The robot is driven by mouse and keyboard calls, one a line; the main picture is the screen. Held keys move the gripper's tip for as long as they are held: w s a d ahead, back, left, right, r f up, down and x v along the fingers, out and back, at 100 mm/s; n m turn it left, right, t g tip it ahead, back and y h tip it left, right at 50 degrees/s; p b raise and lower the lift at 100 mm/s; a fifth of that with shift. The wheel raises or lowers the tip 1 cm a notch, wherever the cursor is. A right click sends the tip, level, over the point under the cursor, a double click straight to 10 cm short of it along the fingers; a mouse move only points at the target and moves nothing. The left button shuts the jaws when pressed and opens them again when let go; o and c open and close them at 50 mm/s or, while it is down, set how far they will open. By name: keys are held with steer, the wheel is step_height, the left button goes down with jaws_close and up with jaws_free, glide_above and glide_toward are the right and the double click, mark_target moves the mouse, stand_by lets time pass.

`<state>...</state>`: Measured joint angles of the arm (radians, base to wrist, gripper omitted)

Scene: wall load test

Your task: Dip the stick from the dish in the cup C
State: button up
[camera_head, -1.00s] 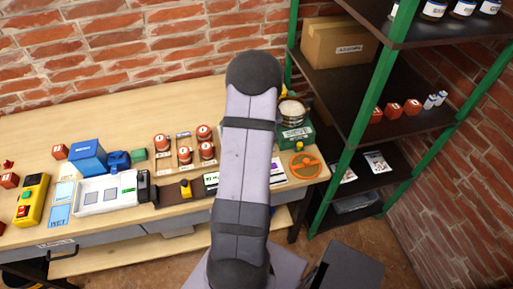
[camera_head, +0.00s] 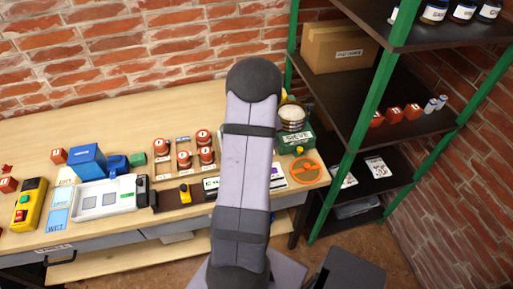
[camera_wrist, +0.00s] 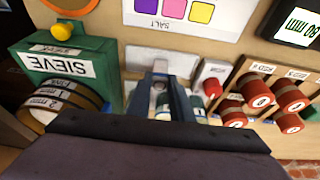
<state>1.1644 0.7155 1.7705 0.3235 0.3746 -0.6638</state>
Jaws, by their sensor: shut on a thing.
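In the wrist view my gripper (camera_wrist: 160,72) points down at a pale tray-like dish (camera_wrist: 178,60) on the bench. Its fingers are close together and shut on a thin thing, taken to be the stick, which is mostly hidden between them. I cannot tell whether its end touches the dish. In the head view my arm covers the gripper and the dish. No cup marked C can be made out in either view.
The green sieve box (camera_wrist: 62,65) stands left of the gripper in the wrist view. Red-capped jars (camera_wrist: 262,98) stand in a wooden rack to the right. A colour chart (camera_wrist: 180,15) lies beyond. An orange disc (camera_head: 304,167) lies by the bench's right end, near the green-post shelf (camera_head: 362,95).

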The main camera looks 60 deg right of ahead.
steer(key=shift+r, duration=0.1)
steer(key=shift+r+p, duration=1.75)
steer(key=shift+r, duration=0.7)
steer(key=shift+d, duration=0.1)
steer(key=w+d+r+p, duration=0.4)
steer(key=d+r, duration=0.2)
steer(key=d, duration=0.3)
steer(key=shift+r+p, duration=0.25)
steer(key=shift+p, duration=0.15)
steer(key=shift+d+f, duration=0.1)
steer(key=shift+w+f+b, duration=0.1)
steer(key=shift+f+b, duration=2.9)
steer(key=shift+f, duration=1.45)
steer(key=shift+r, duration=0.15)
step_height(320, 180, up, 7)
steer(key=p, duration=0.4)
